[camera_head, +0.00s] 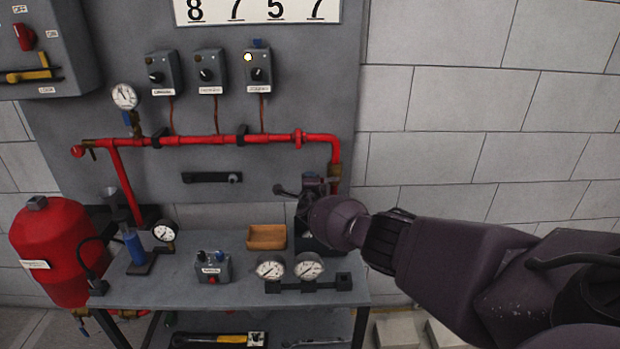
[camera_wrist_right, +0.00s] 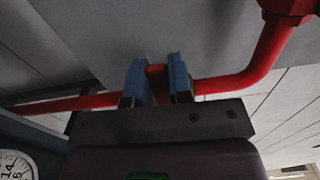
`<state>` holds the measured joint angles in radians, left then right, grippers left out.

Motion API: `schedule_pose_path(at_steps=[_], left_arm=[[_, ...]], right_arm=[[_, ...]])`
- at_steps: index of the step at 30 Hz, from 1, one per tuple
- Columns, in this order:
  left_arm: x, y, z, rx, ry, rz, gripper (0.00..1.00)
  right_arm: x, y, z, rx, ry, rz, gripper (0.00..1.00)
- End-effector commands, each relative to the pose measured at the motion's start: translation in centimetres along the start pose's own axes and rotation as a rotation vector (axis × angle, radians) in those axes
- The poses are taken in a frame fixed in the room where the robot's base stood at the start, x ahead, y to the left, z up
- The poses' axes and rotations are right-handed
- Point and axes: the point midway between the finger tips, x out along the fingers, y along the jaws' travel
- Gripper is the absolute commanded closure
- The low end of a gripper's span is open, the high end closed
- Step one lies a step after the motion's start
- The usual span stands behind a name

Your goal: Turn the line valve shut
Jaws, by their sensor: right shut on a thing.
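My right gripper (camera_head: 311,186) is beside this fitting, and my wrist hides much of the area. In the right wrist view, the blue-padded fingers (camera_wrist_right: 161,80) are closed around a red piece (camera_wrist_right: 157,71), which I take to be the line valve's handle. The red pipe (camera_wrist_right: 228,84) passes behind it. The valve's body and handle angle cannot be made out. My left gripper is not in view.
The grey bench (camera_head: 205,288) below holds a wooden tray (camera_head: 266,237), twin gauges (camera_head: 290,268), a small switch box (camera_head: 212,268) and a blue cylinder (camera_head: 134,246). A red tank (camera_head: 55,250) stands at left. The block wall (camera_head: 480,110) at right is bare.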

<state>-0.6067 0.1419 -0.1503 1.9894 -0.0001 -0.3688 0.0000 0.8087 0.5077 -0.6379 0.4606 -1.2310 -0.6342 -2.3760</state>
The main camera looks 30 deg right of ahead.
Motion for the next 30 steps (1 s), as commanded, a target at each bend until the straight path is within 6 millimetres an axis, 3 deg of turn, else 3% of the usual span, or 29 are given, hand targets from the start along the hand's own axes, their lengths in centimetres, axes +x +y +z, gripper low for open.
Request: schedule_pose_path(at_steps=[20,21,25,30], left_arm=[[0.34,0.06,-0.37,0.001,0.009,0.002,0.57],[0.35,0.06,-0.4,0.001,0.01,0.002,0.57],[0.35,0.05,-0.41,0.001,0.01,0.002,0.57],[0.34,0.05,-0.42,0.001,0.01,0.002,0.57]], right_arm=[[0.01,0.5,-0.01,-0.063,-0.001,0.0,1.0],[0.01,0.5,-0.01,-0.064,-0.001,0.0,0.76],[0.0,0.52,-0.01,-0.062,-0.001,0.0,0.56],[0.0,0.52,0.0,-0.06,-0.001,0.0,0.54]])
